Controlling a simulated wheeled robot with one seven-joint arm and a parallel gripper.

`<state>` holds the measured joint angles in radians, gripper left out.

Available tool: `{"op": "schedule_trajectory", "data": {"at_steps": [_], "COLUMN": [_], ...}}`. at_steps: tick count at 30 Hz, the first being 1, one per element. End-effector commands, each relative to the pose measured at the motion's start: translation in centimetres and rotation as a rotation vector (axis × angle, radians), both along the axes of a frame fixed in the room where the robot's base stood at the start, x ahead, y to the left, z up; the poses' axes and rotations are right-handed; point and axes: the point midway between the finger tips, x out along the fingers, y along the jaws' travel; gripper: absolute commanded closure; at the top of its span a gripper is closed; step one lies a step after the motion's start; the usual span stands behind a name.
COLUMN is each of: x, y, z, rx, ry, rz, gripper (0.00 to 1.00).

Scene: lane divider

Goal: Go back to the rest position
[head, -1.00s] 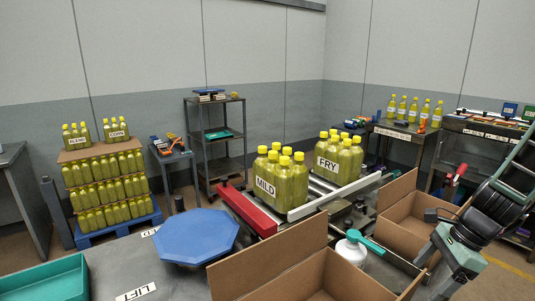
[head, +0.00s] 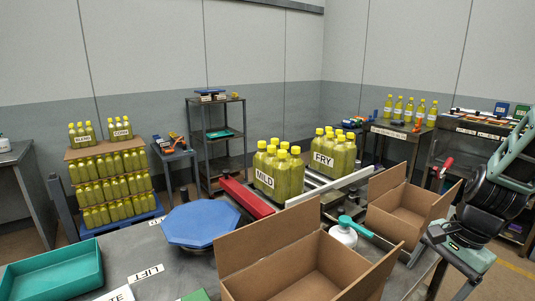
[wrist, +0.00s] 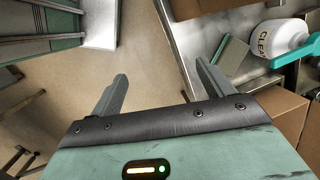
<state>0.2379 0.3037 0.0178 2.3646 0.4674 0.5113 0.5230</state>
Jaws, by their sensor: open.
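My gripper shows in the wrist view (wrist: 157,84) with its two fingers spread apart and nothing between them. Bare floor lies behind the gap. In the head view my arm hangs at the right edge, with the gripper low beside the open cardboard box on the right (head: 402,205). The fingertips are hard to make out there. A white bottle (head: 343,232) with a teal top stands between the boxes, apart from my gripper. It also shows at the upper right of the wrist view (wrist: 278,40).
A front cardboard box (head: 300,270), blue octagonal turntable (head: 200,223) and teal tray (head: 52,272) occupy the near bench. MILD bottles (head: 278,172) and FRY bottles (head: 333,155) stand beyond, by a red rail (head: 246,198). A table edge lies close right of my gripper.

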Motion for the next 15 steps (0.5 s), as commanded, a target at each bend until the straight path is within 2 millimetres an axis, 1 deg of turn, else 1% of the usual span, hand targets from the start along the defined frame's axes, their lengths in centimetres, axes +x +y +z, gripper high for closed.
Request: {"op": "schedule_trajectory", "data": {"at_steps": [1, 8, 14, 15], "x": [-0.4, -2.2, -3.9, -4.2], "y": [0.4, 1.6, 3.0, 3.6], "z": [0.6, 2.8, 5.0, 5.4], "rx": [-0.031, -0.186, -0.346, -0.372], "ry": [-0.027, -0.152, -0.273, -0.294], "rz": [0.094, 0.574, 1.073, 1.172], "gripper": [0.20, 0.20, 0.20, 0.20]}}
